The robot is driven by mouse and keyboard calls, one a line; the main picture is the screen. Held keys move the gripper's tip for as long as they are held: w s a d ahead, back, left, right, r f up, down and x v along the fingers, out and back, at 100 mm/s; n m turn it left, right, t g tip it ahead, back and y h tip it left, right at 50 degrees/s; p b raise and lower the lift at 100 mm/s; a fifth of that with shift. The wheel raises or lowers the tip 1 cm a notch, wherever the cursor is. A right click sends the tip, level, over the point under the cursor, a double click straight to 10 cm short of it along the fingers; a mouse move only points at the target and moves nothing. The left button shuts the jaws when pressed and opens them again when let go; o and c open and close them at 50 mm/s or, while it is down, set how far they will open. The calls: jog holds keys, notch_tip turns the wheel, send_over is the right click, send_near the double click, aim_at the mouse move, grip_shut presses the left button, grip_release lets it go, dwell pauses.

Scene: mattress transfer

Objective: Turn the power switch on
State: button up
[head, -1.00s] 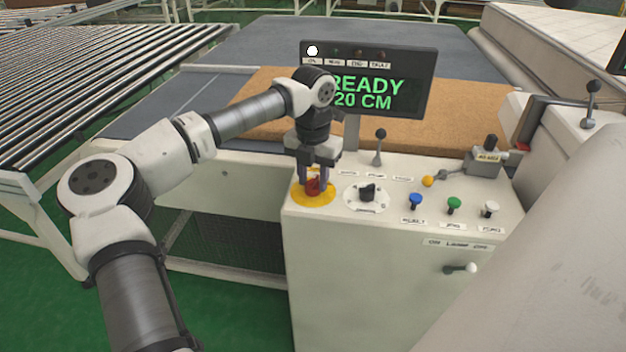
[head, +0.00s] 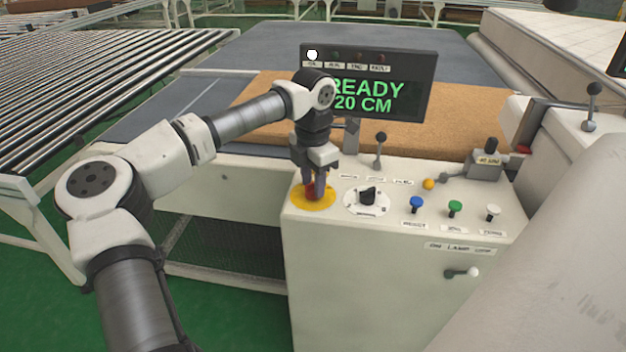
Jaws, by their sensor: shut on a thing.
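A red rotary knob (head: 311,191) sits on a round yellow plate (head: 318,203) at the left end of the white control console. My gripper (head: 314,188) points straight down over it, with its fingers shut on the red knob. The fingers hide much of the knob, and its exact angle is hard to tell. The display (head: 385,97) behind reads READY and 20 CM in green. A white lamp (head: 312,55) at its upper left is lit; the other lamps beside it look dark.
A black selector knob (head: 367,195) on a white dial stands just right of my gripper. Rollers (head: 90,90) lie left.

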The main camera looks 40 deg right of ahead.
aim_at(313, 183)
jog(key=shift+r, duration=0.1)
jog(key=o, duration=1)
notch_tip(313, 183, up, 14)
jog(key=shift+f+b, duration=0.1)
jog(key=shift+b, duration=0.75)
